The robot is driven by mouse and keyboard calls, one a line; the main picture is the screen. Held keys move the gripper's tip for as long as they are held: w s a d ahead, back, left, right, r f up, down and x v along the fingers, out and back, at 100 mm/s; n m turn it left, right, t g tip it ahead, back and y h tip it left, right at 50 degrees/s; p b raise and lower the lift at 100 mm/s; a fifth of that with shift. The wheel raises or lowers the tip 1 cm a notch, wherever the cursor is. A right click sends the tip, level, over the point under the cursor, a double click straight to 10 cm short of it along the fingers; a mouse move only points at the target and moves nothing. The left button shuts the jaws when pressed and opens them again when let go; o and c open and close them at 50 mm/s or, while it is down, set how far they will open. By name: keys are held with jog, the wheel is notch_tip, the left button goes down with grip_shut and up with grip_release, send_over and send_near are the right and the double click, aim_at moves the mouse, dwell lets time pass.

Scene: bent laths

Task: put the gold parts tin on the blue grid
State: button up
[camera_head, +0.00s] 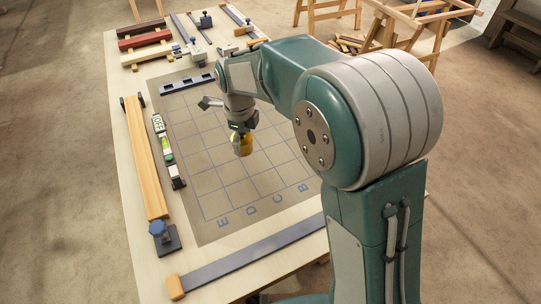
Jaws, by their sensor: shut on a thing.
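The gold parts tin (243,147) is in my gripper, over the middle of the blue grid. My gripper (240,132) points down and is shut on the tin; its fingers hide the tin's upper part. The blue grid (207,188) is drawn in blue lines on a brown mat on the table, with letters along its near edge. I cannot tell whether the tin touches the mat or hangs a little above it.
A long wooden lath (146,160) in clamps lies along the table's left side. Small tools and a level (166,150) lie beside the mat. A grey lath (245,257) crosses the near edge. A dark slotted rack (187,84) stands at the mat's far edge.

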aim_at(281, 177)
jog(key=d+f, duration=0.2)
jog(key=d, duration=0.1)
jog(key=d+f, duration=0.2)
jog(key=d, duration=0.1)
jog(key=s+d+f, duration=0.1)
jog(key=d+f, duration=0.1)
jog(key=d, duration=0.1)
jog(key=shift+s+f, duration=0.1)
jog(key=shift+f, duration=0.2)
jog(key=shift+d+f, duration=0.4)
jog(key=shift+f, duration=0.15)
jog(key=shift+d+f, duration=0.15)
jog(key=shift+f, duration=1.55)
jog(key=shift+f, duration=0.1)
jog(key=o, duration=1.2)
